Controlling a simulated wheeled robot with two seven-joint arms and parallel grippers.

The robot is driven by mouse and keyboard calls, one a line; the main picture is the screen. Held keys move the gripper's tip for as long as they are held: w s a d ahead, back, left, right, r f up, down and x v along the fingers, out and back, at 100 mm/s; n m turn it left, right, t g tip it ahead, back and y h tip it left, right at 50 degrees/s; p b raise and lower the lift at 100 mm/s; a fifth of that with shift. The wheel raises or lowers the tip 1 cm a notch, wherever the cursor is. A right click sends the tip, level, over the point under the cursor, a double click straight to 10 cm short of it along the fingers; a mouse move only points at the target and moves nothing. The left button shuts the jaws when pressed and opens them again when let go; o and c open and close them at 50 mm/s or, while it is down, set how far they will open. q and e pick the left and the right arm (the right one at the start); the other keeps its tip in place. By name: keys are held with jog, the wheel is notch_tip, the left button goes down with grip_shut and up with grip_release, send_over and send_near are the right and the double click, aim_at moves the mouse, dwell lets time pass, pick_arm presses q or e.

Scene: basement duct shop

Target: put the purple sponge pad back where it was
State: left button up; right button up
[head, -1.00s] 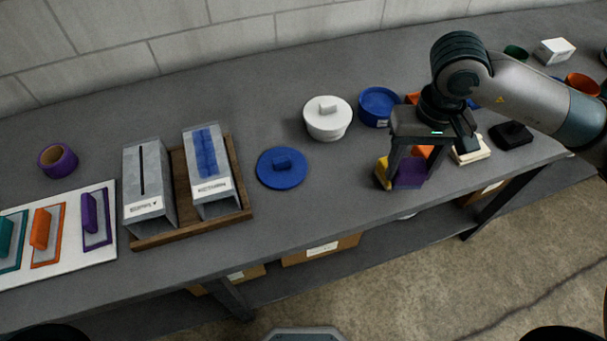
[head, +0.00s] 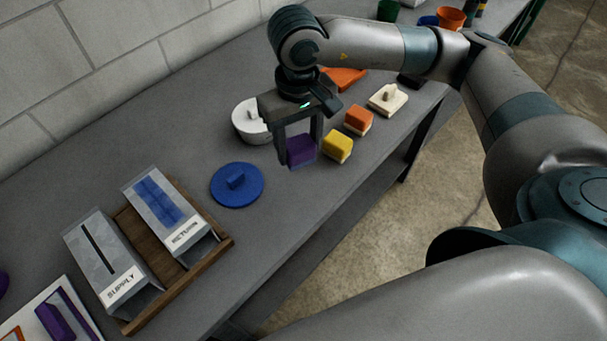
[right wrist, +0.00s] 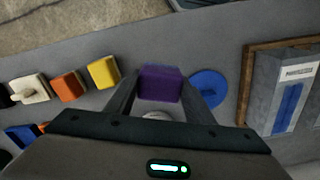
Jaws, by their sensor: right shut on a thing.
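My right gripper (head: 299,153) is shut on the purple sponge pad (head: 301,149), which sits between its two fingers. It is over the grey bench, left of the yellow sponge pad (head: 338,146) and right of the blue round lid (head: 237,185). The purple pad also shows between the fingers in the right wrist view (right wrist: 160,84); I cannot tell whether it touches the bench. The orange sponge pad (head: 358,120) stands beyond the yellow one. My left gripper is not in view.
A white lidded pot (head: 250,122) stands close behind the gripper. A wooden tray (head: 222,245) with SUPPLY and RETURN metal holders is at lower left. A cream block with a knob (head: 388,99) lies past the orange pad. Bench is clear between blue lid and front edge.

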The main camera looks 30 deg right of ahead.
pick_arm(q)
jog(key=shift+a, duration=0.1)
pick_arm(e)
jog(key=shift+d, duration=0.25)
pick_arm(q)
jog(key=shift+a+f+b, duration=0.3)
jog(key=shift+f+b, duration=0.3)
pick_arm(e)
jog(key=s+d+r+m, duration=0.2)
jog(key=s+d+m, duration=0.2)
jog(key=d, duration=0.8)
jog(key=shift+s+m, duration=0.2)
jog(key=shift+m, duration=0.4)
jog(key=shift+a, duration=0.1)
